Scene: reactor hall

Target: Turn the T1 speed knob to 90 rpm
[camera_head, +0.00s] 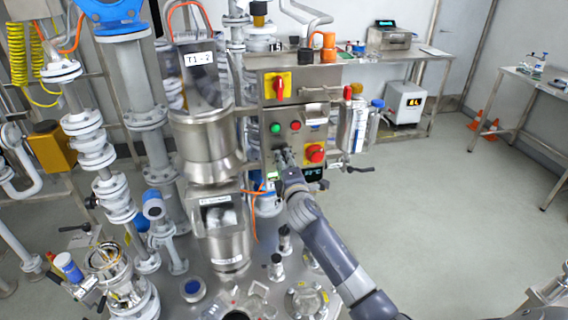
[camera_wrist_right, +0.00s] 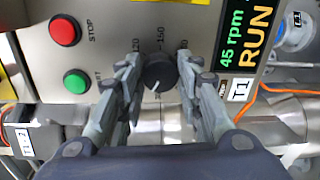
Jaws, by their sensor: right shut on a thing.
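The dark round speed knob (camera_wrist_right: 160,72) is on the metal control panel, seen from close by in the right wrist view. It has a pale pointer line, and part of its printed scale shows, with 150 legible. My right gripper (camera_wrist_right: 158,62) is shut on the knob, one finger on each side. In the head view my right gripper (camera_head: 284,160) is at the lower front of the control box (camera_head: 300,90) and hides the knob. My left gripper is not in view.
A green button (camera_wrist_right: 76,81) and a red STOP button (camera_wrist_right: 64,30) are near my fingers. A red emergency button (camera_head: 315,152) and a red-yellow rotary switch (camera_head: 279,87) are on the box. The T1-2 vessel (camera_head: 205,140) stands left.

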